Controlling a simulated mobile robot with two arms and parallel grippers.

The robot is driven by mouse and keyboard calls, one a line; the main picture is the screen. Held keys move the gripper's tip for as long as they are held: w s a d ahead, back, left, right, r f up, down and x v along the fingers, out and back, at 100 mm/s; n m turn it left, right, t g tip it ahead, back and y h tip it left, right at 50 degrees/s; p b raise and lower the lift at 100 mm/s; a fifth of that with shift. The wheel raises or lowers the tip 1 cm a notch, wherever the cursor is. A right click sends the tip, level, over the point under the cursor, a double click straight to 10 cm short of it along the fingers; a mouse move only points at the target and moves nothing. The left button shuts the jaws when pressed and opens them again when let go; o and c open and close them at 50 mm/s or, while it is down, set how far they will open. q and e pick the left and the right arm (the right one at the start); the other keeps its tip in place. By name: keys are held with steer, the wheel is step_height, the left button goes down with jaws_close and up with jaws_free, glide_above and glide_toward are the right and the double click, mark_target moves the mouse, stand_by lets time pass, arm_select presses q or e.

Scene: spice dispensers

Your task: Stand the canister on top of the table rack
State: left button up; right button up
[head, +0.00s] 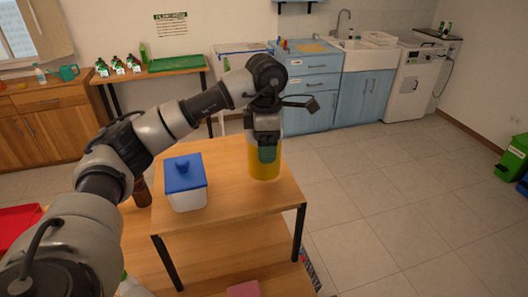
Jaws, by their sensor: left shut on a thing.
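The table rack (226,220) is a raised wooden shelf on black legs, standing on a lower wooden table. A canister with yellow-orange contents (265,168) is upright at the right part of the rack top. My left gripper (268,150) is above it and shut on it, with the arm coming in from the left. The gripper covers the canister's upper part. The canister's base appears to be at the rack surface, but I cannot tell if it is resting there. My right gripper is not in view.
A white container with a blue lid (186,184) stands on the left of the rack top. A brown bottle (141,191) is beside the rack's left edge. A red tray (17,226) is at far left, and a pink item (243,289) lies below the rack. Open floor lies to the right.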

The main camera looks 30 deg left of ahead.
arm_select(q)
step_height(320, 180, down, 4)
steer(key=shift+a+r+p, duration=0.1)
steer(key=shift+r+p, duration=0.05)
steer(key=shift+p, duration=0.75)
steer(key=shift+f, duration=0.2)
steer(key=shift+f, duration=0.1)
steer(key=o, duration=0.5)
steer(key=shift+f, duration=0.1)
steer(key=o, duration=0.3)
